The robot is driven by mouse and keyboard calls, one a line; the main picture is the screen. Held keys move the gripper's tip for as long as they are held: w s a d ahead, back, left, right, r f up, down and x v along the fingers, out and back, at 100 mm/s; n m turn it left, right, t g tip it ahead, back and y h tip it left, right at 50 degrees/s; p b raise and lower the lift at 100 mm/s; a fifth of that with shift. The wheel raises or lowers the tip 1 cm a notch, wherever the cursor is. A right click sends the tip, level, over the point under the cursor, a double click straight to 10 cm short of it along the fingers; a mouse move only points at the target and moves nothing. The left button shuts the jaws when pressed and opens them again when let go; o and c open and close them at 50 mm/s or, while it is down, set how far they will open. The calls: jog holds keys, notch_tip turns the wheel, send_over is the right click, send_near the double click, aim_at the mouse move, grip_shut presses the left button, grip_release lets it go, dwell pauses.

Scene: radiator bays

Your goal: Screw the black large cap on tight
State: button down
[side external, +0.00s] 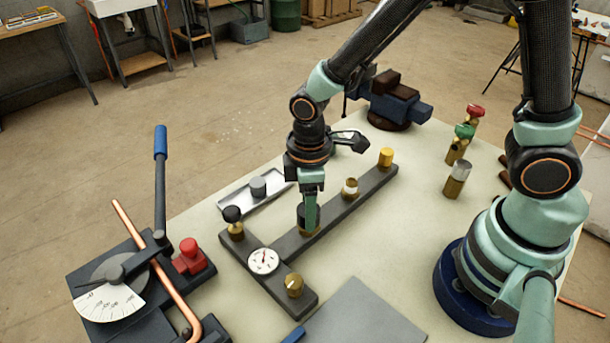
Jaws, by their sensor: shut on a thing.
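My gripper (309,224) points straight down over the middle of the T-shaped dark rail (333,220). It is shut on a dark cap, which I take to be the black large cap (302,214). The green finger hides much of this cap. A bit of brass fitting (306,233) shows just below it. The cap is at the top of that fitting, but I cannot tell how far it is seated.
On the rail stand a black round knob (232,214), a dial gauge (263,261), a brass cap (294,285), a white-topped fitting (350,187) and a yellow cap (386,157). A tray (228,205) holds a grey cap (258,187). A pipe bender (110,275) stands left.

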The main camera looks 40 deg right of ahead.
jog(key=m, duration=0.4)
jog(key=shift+m, duration=0.4)
jog(key=shift+c, duration=2.2)
grip_release()
